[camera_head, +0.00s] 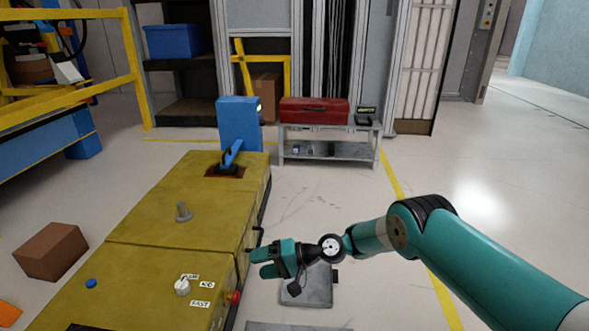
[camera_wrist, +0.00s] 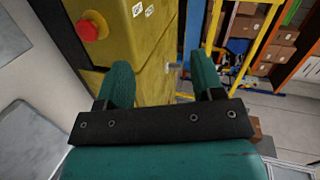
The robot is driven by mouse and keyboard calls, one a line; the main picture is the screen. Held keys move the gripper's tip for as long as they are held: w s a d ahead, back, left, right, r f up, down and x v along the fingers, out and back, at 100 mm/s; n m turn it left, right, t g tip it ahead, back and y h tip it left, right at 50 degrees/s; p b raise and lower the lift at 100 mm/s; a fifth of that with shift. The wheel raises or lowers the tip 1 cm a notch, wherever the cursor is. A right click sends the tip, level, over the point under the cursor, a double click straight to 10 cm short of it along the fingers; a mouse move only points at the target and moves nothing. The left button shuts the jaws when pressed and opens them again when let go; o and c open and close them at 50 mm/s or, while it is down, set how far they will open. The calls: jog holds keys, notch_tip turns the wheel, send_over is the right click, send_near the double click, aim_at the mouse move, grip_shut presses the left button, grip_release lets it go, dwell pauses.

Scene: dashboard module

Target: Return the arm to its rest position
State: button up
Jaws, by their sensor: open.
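My gripper (camera_head: 262,262) is at the end of my teal arm, close to the right side of the yellow dashboard module (camera_head: 160,229). In the wrist view my gripper (camera_wrist: 160,88) has its two teal fingers spread apart, with nothing held between them. The yellow module (camera_wrist: 150,65) fills the space beyond the fingers. I cannot tell whether the fingers touch it. The arm reaches in from the lower right of the head view, bent at the elbow.
The module carries a white knob (camera_head: 182,287), a red button (camera_head: 235,297), a blue button (camera_head: 91,283), a grey peg (camera_head: 183,212) and a blue lever (camera_head: 232,152). A grey bench (camera_head: 331,136) with a red toolbox (camera_head: 313,110) stands behind.

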jog(key=s+d+r+n+h+p, duration=0.1)
jog(key=s+d+r+n+h, duration=0.2)
jog(key=r, duration=1)
jog(key=s+d+r+n+h+p, duration=0.1)
jog(key=s+d+r+h+p, duration=0.2)
jog(key=r, duration=1.1)
jog(key=s+d+r+n+h+p, duration=0.1)
jog(key=s+d+r+h, duration=0.15)
jog(key=s+d, duration=0.5)
jog(key=s+d+r+h, duration=0.1)
jog(key=s+d+r, duration=0.3)
jog(key=s, duration=0.6)
jog(key=s+d+r+n+h+p, duration=0.1)
jog(key=s+d+r, duration=0.2)
jog(key=s+d, duration=0.4)
notch_tip(320, 180, up, 38)
jog(key=a+p, duration=0.1)
jog(key=p, duration=3.6)
jog(key=shift+s+a+r, duration=0.15)
jog(key=shift+s+a, duration=0.15)
jog(key=shift+s, duration=0.1)
